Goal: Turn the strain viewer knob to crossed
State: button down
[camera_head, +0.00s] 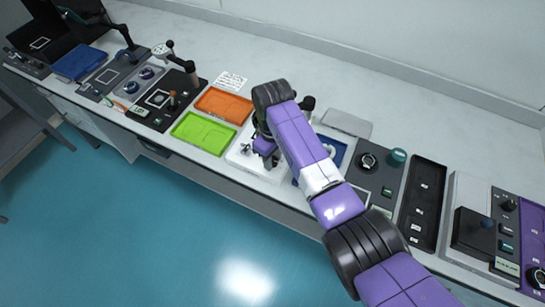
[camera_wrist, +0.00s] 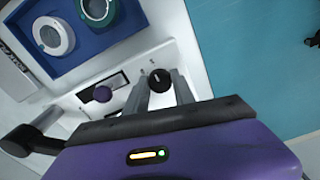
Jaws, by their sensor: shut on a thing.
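The strain viewer is a white unit (camera_head: 240,161) on the bench, partly hidden by my arm in the head view. In the head view my gripper (camera_head: 265,148) is over the white unit. The knob's setting marks are too small to read.
A blue tray with round parts (camera_wrist: 82,52) lies beside the unit. Green (camera_head: 203,133) and orange (camera_head: 224,105) trays lie to its left in the head view. A grey panel with a dial (camera_head: 373,185) and a black tray (camera_head: 424,205) are to the right.

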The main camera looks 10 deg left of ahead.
jog(key=shift+w+r, duration=0.1)
jog(key=c, duration=1.1)
grip_release()
jog(key=shift+o, duration=0.2)
jog(key=shift+r, duration=0.1)
notch_tip(320, 180, up, 8)
jog(key=shift+f+b, duration=0.2)
jog(key=shift+b, duration=0.2)
